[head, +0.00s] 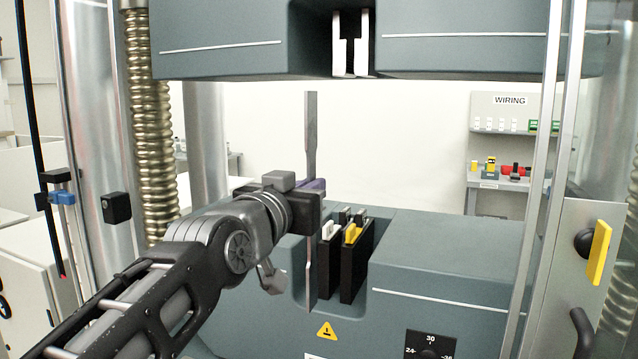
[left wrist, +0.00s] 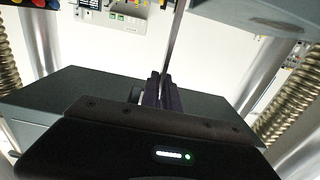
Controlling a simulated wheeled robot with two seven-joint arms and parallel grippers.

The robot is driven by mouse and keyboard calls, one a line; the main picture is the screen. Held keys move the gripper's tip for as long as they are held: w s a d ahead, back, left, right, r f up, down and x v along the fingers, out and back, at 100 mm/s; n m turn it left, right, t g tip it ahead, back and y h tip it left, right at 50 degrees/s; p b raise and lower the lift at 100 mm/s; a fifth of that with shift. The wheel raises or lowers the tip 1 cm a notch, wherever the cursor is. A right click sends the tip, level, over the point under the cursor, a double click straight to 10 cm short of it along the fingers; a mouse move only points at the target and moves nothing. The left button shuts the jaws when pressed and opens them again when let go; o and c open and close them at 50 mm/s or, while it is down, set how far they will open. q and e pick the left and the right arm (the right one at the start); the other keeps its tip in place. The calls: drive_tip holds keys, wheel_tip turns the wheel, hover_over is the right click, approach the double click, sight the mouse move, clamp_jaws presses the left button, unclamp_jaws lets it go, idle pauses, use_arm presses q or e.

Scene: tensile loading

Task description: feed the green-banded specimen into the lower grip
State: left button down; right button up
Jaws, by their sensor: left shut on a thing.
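The specimen (head: 311,125) is a flat grey metal bar held upright; no green band shows on it. My left gripper (head: 312,188) is shut on its middle, with purple finger pads. The specimen (left wrist: 175,45) and the left gripper (left wrist: 163,92) also show in the left wrist view. The lower grip (head: 353,265) has black plates with a white and a yellow tab, in a recess of the grey lower crosshead. The specimen's lower end appears left of the black plates in the picture; its depth relative to them is unclear. My right gripper is not in view.
The upper grip (head: 350,58) with pale jaws hangs above, right of the specimen's top. Columns and a brass-coloured screw cover (head: 150,120) stand at the left. A panel with a yellow handle (head: 598,252) is at the right. Open space lies between the crossheads.

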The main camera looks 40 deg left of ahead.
use_arm(q)
drive_tip(key=shift+s+d+r, duration=0.1)
drive_tip(key=shift+s+r, duration=0.1)
drive_tip(key=shift+f, duration=0.1)
